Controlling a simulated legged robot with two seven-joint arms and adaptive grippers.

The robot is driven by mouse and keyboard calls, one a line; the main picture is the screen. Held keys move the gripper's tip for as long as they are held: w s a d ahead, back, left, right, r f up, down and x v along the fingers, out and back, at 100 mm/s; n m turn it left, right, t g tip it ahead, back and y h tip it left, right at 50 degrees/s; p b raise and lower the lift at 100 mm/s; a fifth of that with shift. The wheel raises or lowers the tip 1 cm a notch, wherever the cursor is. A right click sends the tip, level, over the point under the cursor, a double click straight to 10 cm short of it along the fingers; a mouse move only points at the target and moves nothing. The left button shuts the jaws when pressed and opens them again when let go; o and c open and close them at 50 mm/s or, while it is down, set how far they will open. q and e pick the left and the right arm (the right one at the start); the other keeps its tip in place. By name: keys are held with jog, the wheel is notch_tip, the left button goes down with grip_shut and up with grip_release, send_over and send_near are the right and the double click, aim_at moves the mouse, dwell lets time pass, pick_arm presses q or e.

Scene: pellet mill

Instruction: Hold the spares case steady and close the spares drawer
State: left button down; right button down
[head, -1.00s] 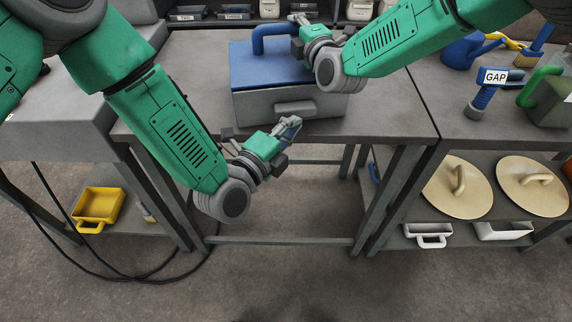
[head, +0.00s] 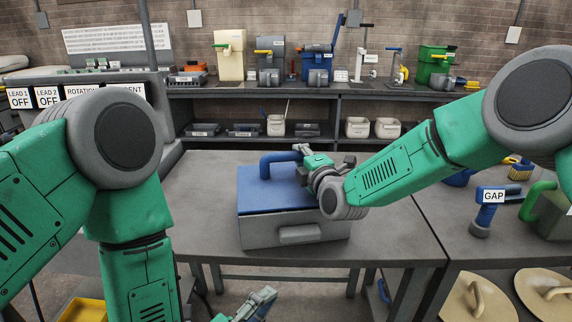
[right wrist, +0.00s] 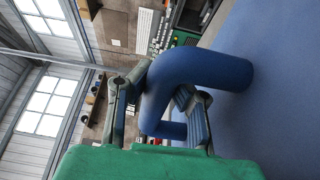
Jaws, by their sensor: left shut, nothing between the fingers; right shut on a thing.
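The spares case (head: 268,200) is a grey box with a blue top and a blue loop handle (head: 277,161), standing flat on the workbench. Its spares drawer (head: 262,236) faces me with a grey pull (head: 299,234); the front looks about flush with the case. My right gripper (head: 303,160) is shut on the blue handle. In the right wrist view its fingers (right wrist: 160,112) sit on either side of the handle bar (right wrist: 170,85). My left gripper (head: 264,297) is shut and empty, low at the picture's bottom edge, in front of and apart from the drawer.
The grey workbench (head: 205,190) is clear to the left of the case. A blue tool labelled GAP (head: 484,212) and a green-handled container (head: 546,212) stand on the right bench. Lids (head: 478,298) lie on a shelf below. A rear shelf (head: 330,90) holds several containers.

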jog(key=shift+s+f, duration=0.1)
jog(key=shift+f, duration=0.3)
dwell(0.5)
jog(key=c, duration=1.5)
grip_release()
jog(key=shift+o, duration=0.2)
jog(key=shift+r, duration=0.1)
jog(key=shift+d+r, duration=0.1)
jog(key=shift+r, duration=0.1)
jog(key=v, duration=1.1)
jog(key=shift+s+d+f, duration=0.15)
jog(key=shift+s, duration=0.15)
jog(key=o, duration=0.5)
